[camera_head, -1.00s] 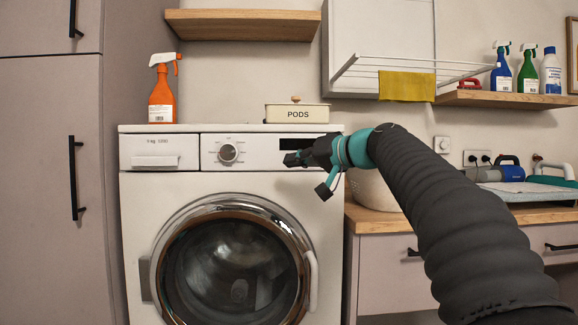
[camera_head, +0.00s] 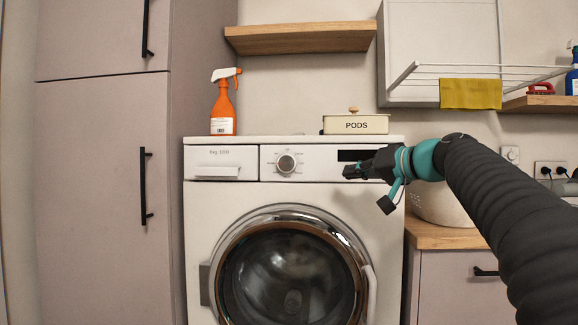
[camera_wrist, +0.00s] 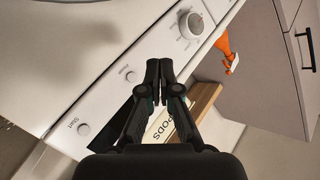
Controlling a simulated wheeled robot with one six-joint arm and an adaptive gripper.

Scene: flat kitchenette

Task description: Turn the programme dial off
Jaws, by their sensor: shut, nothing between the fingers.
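The programme dial (camera_head: 286,163) is a round silver-grey knob on the white washing machine's (camera_head: 200,235) front panel, left of the dark display. In the wrist view the dial (camera_wrist: 190,25) is at the upper right, beyond the fingertips. My gripper (camera_head: 347,172) is in front of the display, to the right of the dial and apart from it. In the wrist view my gripper (camera_wrist: 158,62) has its fingers together with nothing between them. It hides part of the display and the panel's right side.
An orange spray bottle (camera_head: 222,108) and a PODS box (camera_head: 356,124) stand on the machine's top. A wooden shelf (camera_head: 300,38) is above. A tall cabinet (camera_head: 105,180) is at the left. A counter (camera_head: 440,238) with a white basket (camera_head: 450,208) is at the right.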

